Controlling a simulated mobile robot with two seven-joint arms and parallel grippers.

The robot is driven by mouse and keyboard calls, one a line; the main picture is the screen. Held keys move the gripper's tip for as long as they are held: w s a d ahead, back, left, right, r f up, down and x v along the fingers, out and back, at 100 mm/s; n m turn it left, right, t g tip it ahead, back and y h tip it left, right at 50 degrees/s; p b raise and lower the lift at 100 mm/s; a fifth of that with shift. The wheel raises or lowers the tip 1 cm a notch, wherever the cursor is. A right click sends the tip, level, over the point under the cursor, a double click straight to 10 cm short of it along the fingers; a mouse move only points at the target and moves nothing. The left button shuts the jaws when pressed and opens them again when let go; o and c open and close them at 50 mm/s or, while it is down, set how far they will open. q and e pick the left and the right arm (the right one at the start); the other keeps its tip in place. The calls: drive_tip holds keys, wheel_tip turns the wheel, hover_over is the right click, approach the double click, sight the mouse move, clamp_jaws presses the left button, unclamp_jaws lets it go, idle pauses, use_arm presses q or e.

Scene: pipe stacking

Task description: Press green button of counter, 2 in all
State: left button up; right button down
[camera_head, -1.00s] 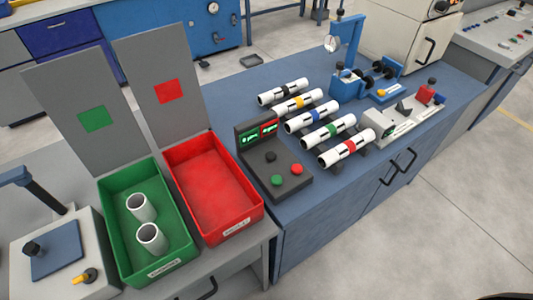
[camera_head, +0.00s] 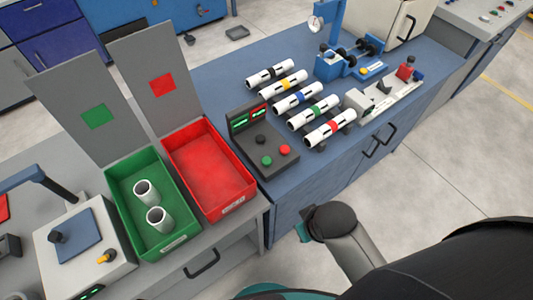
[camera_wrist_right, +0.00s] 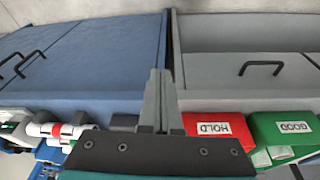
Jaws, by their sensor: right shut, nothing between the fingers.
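The dark counter box (camera_head: 263,140) stands on the blue bench, with two lit displays and a black, a red and a green button. Its green button (camera_head: 267,161) is at the front left, beside the red button (camera_head: 285,149). My right arm reaches in from the lower right in the head view, in front of the bench; its fingertips cannot be made out there. In the right wrist view my right gripper (camera_wrist_right: 157,98) is shut and empty, its fingers apart from the buttons. I cannot make out the green button in that view. My left gripper is not in view.
The red bin (camera_head: 240,205) and the green bin (camera_head: 178,246) stand left of the counter; two white pipes (camera_head: 146,192) are in the green one. Several banded pipes (camera_head: 328,129) lie on a rack to its right. The floor before the bench is clear.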

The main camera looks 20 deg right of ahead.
drive_tip(key=w+a+r+n+t+y+p, duration=0.1)
drive_tip(key=w+a+r, duration=0.1)
drive_tip(key=r, duration=0.4)
drive_tip(key=w+a+r+n+t+p, duration=0.1)
drive_tip(key=w+r, duration=0.2)
drive_tip(key=r, duration=0.3)
drive_tip(key=n+t+y, duration=0.3)
drive_tip(key=n+y, duration=0.1)
drive_tip(key=n, duration=0.7)
hover_over(270, 162)
drive_tip(key=shift+d+f+p, duration=0.1)
drive_tip(key=shift+f+p, duration=0.2)
drive_tip(key=shift+p, duration=0.05)
drive_tip(key=shift+f, duration=0.1)
wheel_tip(270, 162, down, 8)
drive_tip(key=b, duration=0.8)
drive_tip(key=shift+f+b, duration=0.3)
drive_tip(key=shift+b, duration=0.1)
